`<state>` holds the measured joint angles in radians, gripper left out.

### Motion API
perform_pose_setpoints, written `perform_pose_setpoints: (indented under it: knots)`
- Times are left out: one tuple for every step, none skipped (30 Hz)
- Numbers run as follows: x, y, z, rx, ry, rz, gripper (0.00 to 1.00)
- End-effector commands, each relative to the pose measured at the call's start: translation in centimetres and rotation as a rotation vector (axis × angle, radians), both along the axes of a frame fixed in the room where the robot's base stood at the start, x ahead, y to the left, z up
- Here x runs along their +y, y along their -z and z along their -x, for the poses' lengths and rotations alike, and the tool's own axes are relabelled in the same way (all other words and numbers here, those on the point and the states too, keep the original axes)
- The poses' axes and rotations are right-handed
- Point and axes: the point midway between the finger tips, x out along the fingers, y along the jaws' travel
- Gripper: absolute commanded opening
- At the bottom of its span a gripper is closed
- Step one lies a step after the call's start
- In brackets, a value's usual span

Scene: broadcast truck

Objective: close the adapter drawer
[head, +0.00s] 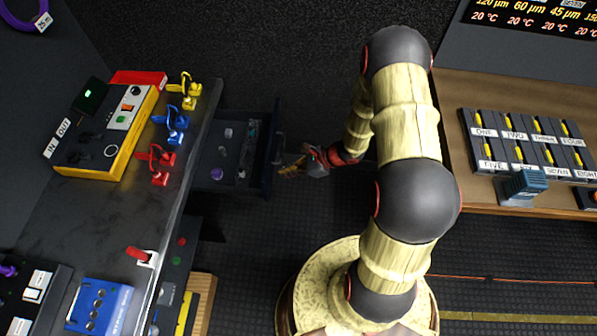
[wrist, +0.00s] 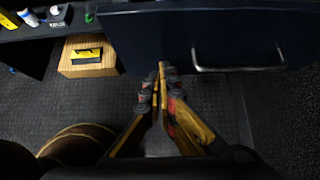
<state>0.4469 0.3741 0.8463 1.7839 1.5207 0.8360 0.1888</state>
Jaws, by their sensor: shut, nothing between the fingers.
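The adapter drawer (head: 265,165) stands pulled out from under the left counter in the head view. Small parts lie inside it, among them a purple one and several pale ones. In the wrist view its dark front panel (wrist: 150,35) spans the top, with a metal bar handle (wrist: 238,68) to the right. My gripper (head: 284,170) is at the outer side of the drawer front. In the wrist view my gripper (wrist: 162,68) is shut and empty, its tips at the panel's lower edge, left of the handle. I cannot tell whether they touch.
The left counter (head: 95,225) carries a yellow-edged box (head: 108,125), coloured clamps and a blue device (head: 98,305). A wooden block (wrist: 88,57) is below, left of the drawer. A right shelf (head: 450,140) holds labelled switches. Floor between is clear.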

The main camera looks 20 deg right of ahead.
Motion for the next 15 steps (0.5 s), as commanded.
perform_pose_setpoints:
  knots:
    - [0.7, 0.0, -0.5, -0.003, -0.003, 0.002, 0.00]
    - [1.0, -0.1, -0.6, -0.004, -0.003, 0.001, 0.00]
    - [1.3, -0.1, -0.9, -0.004, -0.003, 0.001, 0.00]
    - [1.5, -0.1, -1.0, -0.004, -0.002, 0.001, 0.00]
    - [1.8, -0.1, -1.1, -0.004, -0.002, 0.001, 0.00]
    - [2.0, -0.2, -1.3, -0.004, -0.002, 0.001, 0.00]
    - [2.1, -0.2, -1.3, -0.004, -0.001, 0.001, 0.00]
    - [2.2, -0.2, -1.4, -0.004, -0.001, 0.001, 0.00]
    - [2.3, -0.2, -1.5, -0.004, -0.001, 0.001, 0.00]
    - [2.3, -0.2, -1.5, -0.004, -0.001, 0.001, 0.00]
    - [2.3, -0.2, -1.5, -0.003, -0.001, 0.002, 0.00]
    - [2.3, -0.2, -1.5, -0.003, -0.001, 0.002, 0.00]
    - [2.3, -0.3, -1.5, -0.003, -0.001, 0.002, 0.00]
    - [2.3, -0.3, -1.5, -0.002, 0.000, 0.001, 0.00]
    - [2.3, -0.3, -1.5, -0.002, 0.000, 0.001, 0.00]
